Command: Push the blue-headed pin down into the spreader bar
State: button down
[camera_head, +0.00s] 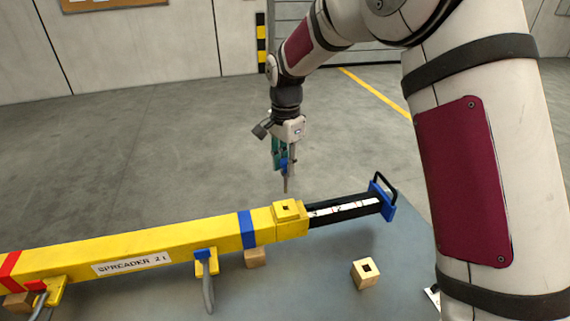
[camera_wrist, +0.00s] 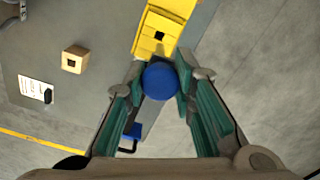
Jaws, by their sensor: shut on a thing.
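The blue-headed pin (camera_head: 284,166) is held in my gripper (camera_head: 284,160), with its grey shank pointing down. In the wrist view its round blue head (camera_wrist: 160,81) sits between the two fingertips. The yellow spreader bar (camera_head: 200,245) lies along the table, labelled "SPREADER 21". In the wrist view the collar's hole (camera_wrist: 159,36) shows beyond the pin head.
A black inner bar (camera_head: 345,209) with a marked white strip ends in a blue plate with a black handle (camera_head: 384,190). A wooden block (camera_head: 366,273) with a square hole stands on the grey table (camera_head: 310,285).

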aim_at(286, 180)
jog(key=shift+f, duration=0.1)
jog(key=shift+f+b, duration=0.35)
jog(key=shift+f, duration=2.35)
notch_tip(286, 180, down, 7)
jog(key=b, duration=0.1)
dwell(2.6)
jog(key=shift+f, duration=0.1)
jog(key=c, duration=1.3)
grip_release()
notch_tip(286, 180, up, 12)
